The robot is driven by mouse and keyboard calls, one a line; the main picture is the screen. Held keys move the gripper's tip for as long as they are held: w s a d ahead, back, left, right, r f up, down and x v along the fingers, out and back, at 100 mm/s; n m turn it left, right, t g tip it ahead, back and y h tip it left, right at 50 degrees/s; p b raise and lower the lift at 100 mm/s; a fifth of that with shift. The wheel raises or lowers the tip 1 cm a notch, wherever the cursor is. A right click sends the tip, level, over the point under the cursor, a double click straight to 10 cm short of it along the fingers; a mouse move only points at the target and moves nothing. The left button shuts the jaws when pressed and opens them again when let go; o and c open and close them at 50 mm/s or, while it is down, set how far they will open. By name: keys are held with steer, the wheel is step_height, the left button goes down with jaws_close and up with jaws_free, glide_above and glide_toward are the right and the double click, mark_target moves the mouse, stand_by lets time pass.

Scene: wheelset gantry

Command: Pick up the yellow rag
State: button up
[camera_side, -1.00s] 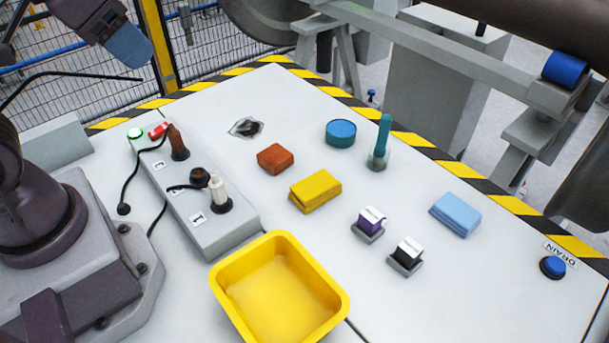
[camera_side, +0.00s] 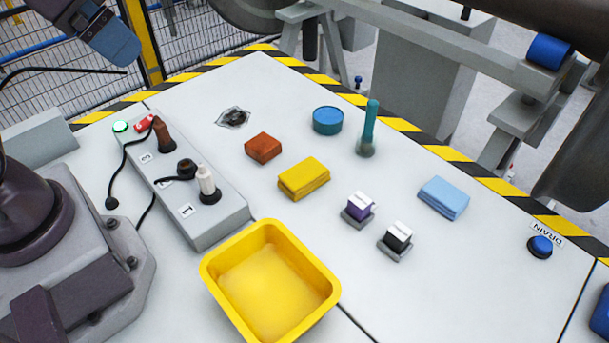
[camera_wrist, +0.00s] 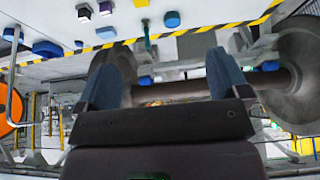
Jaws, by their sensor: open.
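A yellow sliver at the top edge of the wrist view looks like the same rag (camera_wrist: 141,3). My gripper shows in the wrist view (camera_wrist: 164,75) with its two blue-grey fingers wide apart and nothing between them. In the side view, its bluish end (camera_side: 117,42) is at the top left, raised and well away from the rag.
A yellow tray (camera_side: 212,279) stands in front. A grey socket box (camera_side: 215,232) lies left.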

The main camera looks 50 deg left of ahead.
steer(key=g, duration=0.6)
glide_toward(304, 171)
steer(key=shift+m, duration=0.3)
steer(key=f, duration=0.5)
steer(key=shift+s+a, duration=0.2)
step_height(304, 171, down, 5)
steer(key=shift+w+d+f, duration=0.1)
steer(key=shift+d+f, duration=0.05)
steer(key=shift+f, duration=0.1)
